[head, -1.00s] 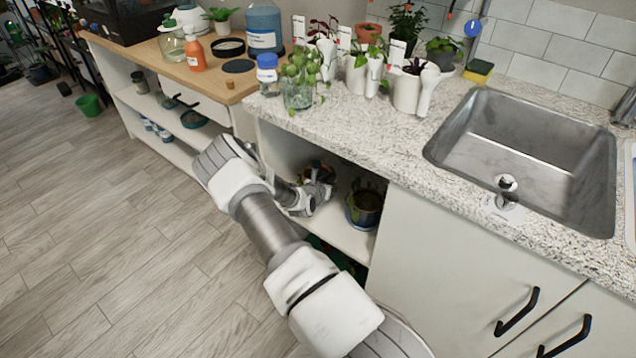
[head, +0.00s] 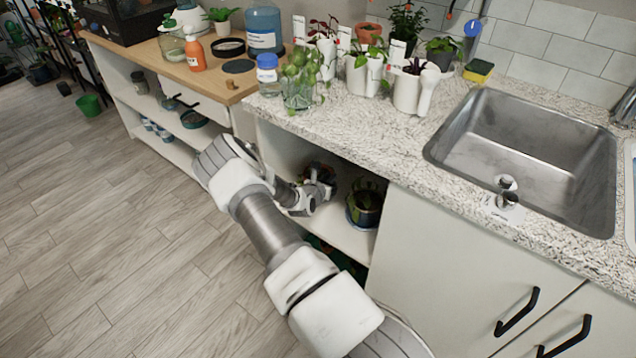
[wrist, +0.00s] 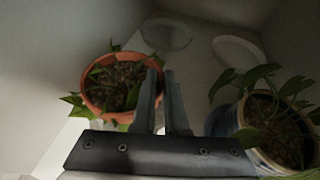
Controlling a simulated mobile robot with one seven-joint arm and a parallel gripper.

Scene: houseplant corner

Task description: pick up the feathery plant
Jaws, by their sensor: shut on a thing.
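A potted plant in a terracotta pot (wrist: 86,98) stands in the open cabinet under the counter, at the left of the wrist view. Its green leaves are partly in shadow, so I cannot tell how feathery they are. My gripper (wrist: 164,78) is shut on the right wall of this pot, with one finger on the inner side of the rim and one outside. In the head view, my gripper (head: 322,184) reaches into the cabinet and hides much of the pot.
A blue striped pot (wrist: 252,128) with broad leaves stands close on the right. Two round saucers (wrist: 166,36) (wrist: 238,52) lie behind. Cabinet walls and the countertop (head: 395,140) close in the space. Several potted plants stand on the counter beside the sink (head: 535,150).

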